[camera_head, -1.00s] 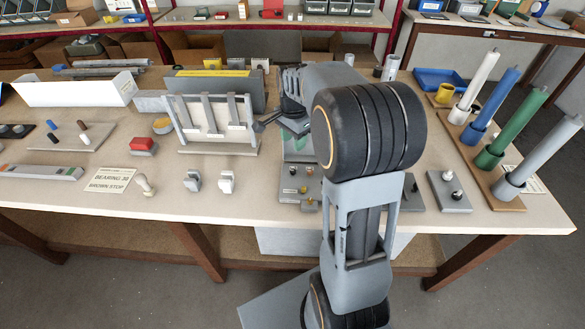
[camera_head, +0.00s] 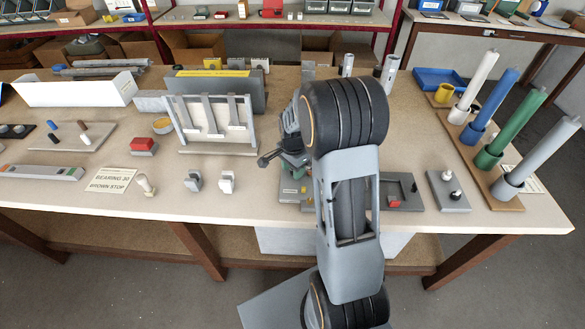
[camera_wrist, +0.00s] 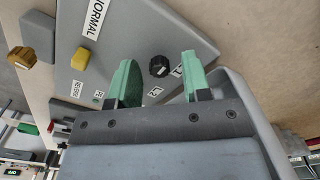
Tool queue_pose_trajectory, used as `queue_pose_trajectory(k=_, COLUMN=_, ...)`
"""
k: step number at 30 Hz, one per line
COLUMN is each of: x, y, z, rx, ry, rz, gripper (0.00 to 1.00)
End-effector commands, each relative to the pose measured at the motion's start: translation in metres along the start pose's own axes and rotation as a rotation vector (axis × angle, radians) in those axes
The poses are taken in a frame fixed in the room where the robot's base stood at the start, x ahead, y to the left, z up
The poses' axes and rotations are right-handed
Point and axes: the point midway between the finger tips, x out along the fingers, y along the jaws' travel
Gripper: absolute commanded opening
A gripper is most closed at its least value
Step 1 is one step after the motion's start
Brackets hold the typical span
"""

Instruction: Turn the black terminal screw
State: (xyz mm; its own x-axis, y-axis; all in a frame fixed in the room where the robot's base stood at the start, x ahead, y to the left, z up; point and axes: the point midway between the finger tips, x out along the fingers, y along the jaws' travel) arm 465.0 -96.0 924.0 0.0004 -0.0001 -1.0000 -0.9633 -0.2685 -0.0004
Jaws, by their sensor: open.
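The black terminal screw (camera_wrist: 159,66) is a dark faceted knob on a grey panel (camera_wrist: 140,30) in the wrist view. My gripper (camera_wrist: 158,58) has two green fingers, open, one on each side of the black screw in the picture. Gaps show between the screw and both fingers, and I cannot tell the depth between them. A yellow knob (camera_wrist: 80,58) and a brass-coloured faceted knob (camera_wrist: 20,57) lie to the left. White labels sit on the panel, one reading NORMAL (camera_wrist: 95,18). In the head view my arm hides the black screw and most of my gripper.
On the table (camera_head: 300,88), a grey stand with hanging strips (camera_head: 212,122) is left of my arm. A small tray with a red block (camera_head: 393,202) and a grey block with knobs (camera_head: 448,192) are to its right. Coloured cylinders (camera_head: 497,145) stand at far right.

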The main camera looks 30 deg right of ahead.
Motion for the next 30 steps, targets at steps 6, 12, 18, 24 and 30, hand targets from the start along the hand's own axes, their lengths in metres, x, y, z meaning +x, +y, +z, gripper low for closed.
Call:
queue_pose_trajectory(k=6, x=0.0001, y=0.0001, z=-0.0001, rx=0.000, ry=0.000, rz=0.000, gripper=0.42)
queue_pose_trajectory(k=12, x=-0.0001, y=0.0001, z=-0.0002, rx=0.000, ry=0.000, rz=0.000, gripper=0.23)
queue_pose_trajectory(k=18, x=-0.0003, y=0.0000, z=-0.0003, rx=0.001, ry=0.000, rz=0.000, gripper=0.04)
queue_pose_trajectory(k=24, x=-0.0004, y=-0.0002, z=-0.0003, rx=-0.002, ry=0.000, rz=-0.001, gripper=0.00)
queue_pose_trajectory(k=30, x=-0.0002, y=-0.0005, z=-0.0004, rx=-0.051, ry=0.001, rz=-0.002, gripper=0.00)
